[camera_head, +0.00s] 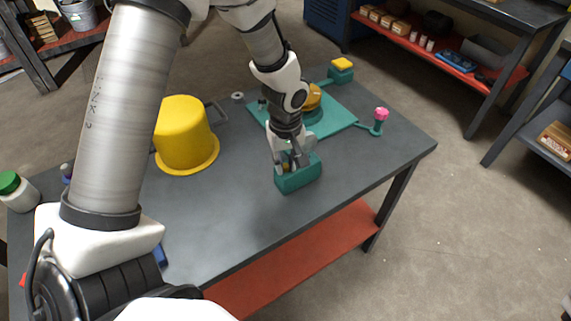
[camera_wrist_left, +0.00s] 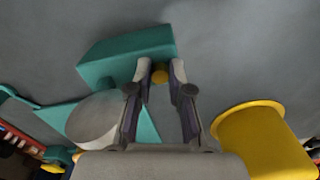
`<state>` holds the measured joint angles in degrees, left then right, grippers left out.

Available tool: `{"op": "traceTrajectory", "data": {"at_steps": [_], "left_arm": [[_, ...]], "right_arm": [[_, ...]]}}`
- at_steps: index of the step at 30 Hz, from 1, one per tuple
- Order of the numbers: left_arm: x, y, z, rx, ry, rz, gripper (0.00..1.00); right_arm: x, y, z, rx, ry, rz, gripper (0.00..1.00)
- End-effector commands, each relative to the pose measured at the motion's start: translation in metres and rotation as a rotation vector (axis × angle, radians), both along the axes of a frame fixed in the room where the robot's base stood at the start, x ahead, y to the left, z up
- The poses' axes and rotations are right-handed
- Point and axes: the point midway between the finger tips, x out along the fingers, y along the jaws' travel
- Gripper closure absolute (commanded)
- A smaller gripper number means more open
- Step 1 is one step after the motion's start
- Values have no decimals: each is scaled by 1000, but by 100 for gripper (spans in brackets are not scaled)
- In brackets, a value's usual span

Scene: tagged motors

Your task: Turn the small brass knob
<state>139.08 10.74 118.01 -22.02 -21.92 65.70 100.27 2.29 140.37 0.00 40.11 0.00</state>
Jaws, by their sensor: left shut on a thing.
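The block also shows in the left wrist view (camera_wrist_left: 125,52). My left gripper (camera_head: 288,166) points down at the block, and in the left wrist view its fingertips (camera_wrist_left: 160,72) are on either side of the knob, shut on it. In the head view the fingers mostly hide the knob. My right gripper is in neither view.
A teal plate (camera_head: 340,122) with a yellow-orange part (camera_head: 313,98) lies behind the block. A pink knob (camera_head: 381,113) stands to the right, a yellow-topped teal block (camera_head: 342,68) behind. A yellow bucket-shaped thing (camera_head: 183,135) stands left. The table front (camera_head: 230,225) is clear.

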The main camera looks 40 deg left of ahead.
Motion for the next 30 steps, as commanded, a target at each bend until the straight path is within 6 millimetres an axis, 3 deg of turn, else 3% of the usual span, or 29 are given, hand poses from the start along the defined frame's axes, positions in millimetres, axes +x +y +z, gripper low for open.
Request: {"op": "traceTrajectory", "data": {"at_steps": [1,4,14,30], "left_arm": [[-3,0,-2,0,9,0,70],[-3,0,-2,0,9,-1,49],[-1,0,1,0,5,-30,48],[0,4,7,-1,3,-955,48]], "right_arm": [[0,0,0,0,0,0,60],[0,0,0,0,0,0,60],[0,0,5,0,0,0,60],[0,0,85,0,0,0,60]]}}
